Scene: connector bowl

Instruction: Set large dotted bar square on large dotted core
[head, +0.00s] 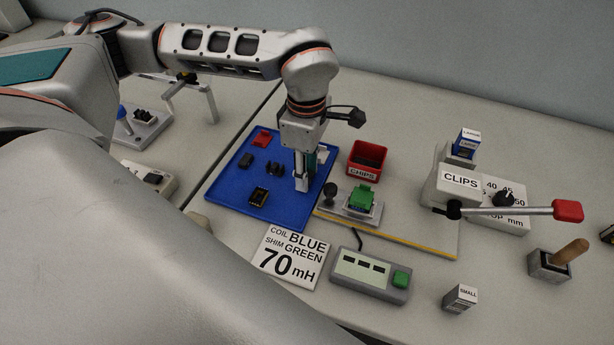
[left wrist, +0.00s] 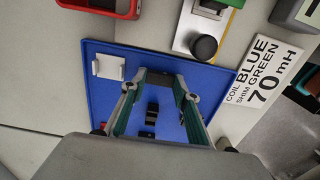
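My left gripper (head: 302,188) points down over the right part of the blue tray. In the left wrist view, its fingertips (left wrist: 161,79) close on a dark bar-like piece (left wrist: 160,78); no dots can be made out on it. A dark core-like piece (head: 274,168) lies mid-tray and shows between the fingers in the wrist view (left wrist: 152,111). A dark piece with yellowish marks (head: 259,197) lies nearer the tray's front. Another small dark piece (head: 246,160) lies at the left. Which one is the large dotted core I cannot tell. My right gripper is not in view.
The blue tray (head: 224,196) also holds a red piece (head: 262,138) and a white piece (left wrist: 108,67). Right of it stand a red CHIPS bin (head: 367,172), a fixture with a green block (head: 361,198) and black knob, and a lever press (head: 455,190). A label card (head: 290,258) lies in front.

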